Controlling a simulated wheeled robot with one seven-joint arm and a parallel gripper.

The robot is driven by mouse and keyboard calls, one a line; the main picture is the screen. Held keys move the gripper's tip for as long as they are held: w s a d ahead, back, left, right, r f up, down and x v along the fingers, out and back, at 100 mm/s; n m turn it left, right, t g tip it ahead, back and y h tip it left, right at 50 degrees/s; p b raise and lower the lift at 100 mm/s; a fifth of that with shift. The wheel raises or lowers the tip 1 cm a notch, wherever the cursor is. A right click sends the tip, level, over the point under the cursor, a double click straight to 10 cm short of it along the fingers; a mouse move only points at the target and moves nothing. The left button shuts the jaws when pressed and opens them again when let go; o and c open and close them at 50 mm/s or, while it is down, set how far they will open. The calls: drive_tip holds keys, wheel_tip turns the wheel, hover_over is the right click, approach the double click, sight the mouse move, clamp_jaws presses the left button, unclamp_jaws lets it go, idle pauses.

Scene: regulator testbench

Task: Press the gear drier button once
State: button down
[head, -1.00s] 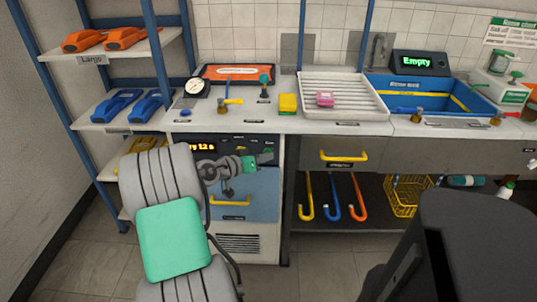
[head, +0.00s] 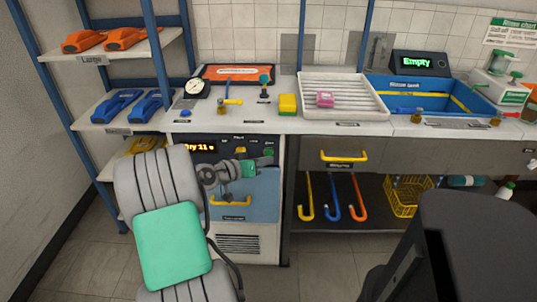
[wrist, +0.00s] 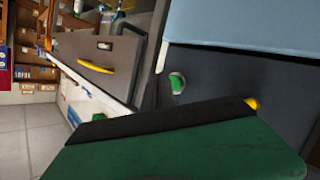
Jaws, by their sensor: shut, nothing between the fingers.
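The gear drier (head: 264,190) is the unit under the counter, with a blue door, a yellow handle and a dark control panel. Its lit display (head: 198,147) shows orange text, partly hidden by my arm. A green button (head: 268,152) sits at the panel's right end; it also shows in the wrist view (wrist: 177,84). A yellow control (head: 240,149) is left of it and peeks past my gripper in the wrist view (wrist: 252,103). My gripper (head: 268,161) is shut and empty, in front of the panel just below the green button. I cannot tell whether they touch.
A yellow-handled drawer (head: 343,156) is right of the drier. Above are a white ribbed tray (head: 345,98), a yellow block (head: 288,104) and a gauge (head: 195,87). A blue shelf rack (head: 68,75) stands at left. A dark object (head: 475,245) fills the lower right.

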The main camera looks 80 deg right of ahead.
drive_tip(key=shift+s+a, duration=0.2)
drive_tip(key=shift+a, duration=0.6)
drive_tip(key=shift+s+a, duration=0.15)
drive_tip(key=shift+a, duration=0.7)
drive_tip(key=shift+s+a, duration=0.2)
drive_tip(key=shift+a, duration=0.6)
